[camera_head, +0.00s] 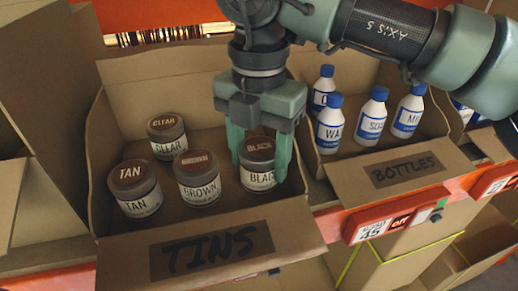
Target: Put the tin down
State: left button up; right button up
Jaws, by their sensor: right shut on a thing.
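My right gripper (259,152) comes down from the top and is shut on the tin marked BLACK (257,180). The tin has a brown lid and a white label, and it is upright inside the cardboard box marked TINS (293,243), at its right side. I cannot tell whether its base touches the box floor. The CLEAR tin (168,148), TAN tin (138,203) and BROWN tin (199,190) stand upright in the same box to the left of it. My left gripper is not in view.
A box marked BOTTLES (433,172) stands to the right, with several white, blue-capped bottles such as this one (370,125). Red price tags (388,222) line the orange shelf edge. Open cardboard (40,80) rises at the left. The TINS box has bare floor behind the BROWN tin.

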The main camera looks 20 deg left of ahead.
aim_at(259, 148)
jog(key=shift+f+b, duration=0.25)
jog(key=shift+b, duration=0.05)
jog(key=o, duration=1.2)
jog(key=shift+r, duration=0.1)
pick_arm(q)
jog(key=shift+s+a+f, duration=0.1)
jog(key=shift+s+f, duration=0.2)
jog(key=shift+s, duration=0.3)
pick_arm(e)
jog(key=shift+r+p, duration=0.2)
jog(key=shift+p, duration=0.1)
jog(key=shift+r, duration=0.2)
notch_tip(259, 148, up, 11)
jog(key=b, duration=0.3)
jog(key=shift+f, duration=0.1)
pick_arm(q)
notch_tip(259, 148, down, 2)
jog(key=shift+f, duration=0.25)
pick_arm(e)
jog(key=shift+r, duration=0.4)
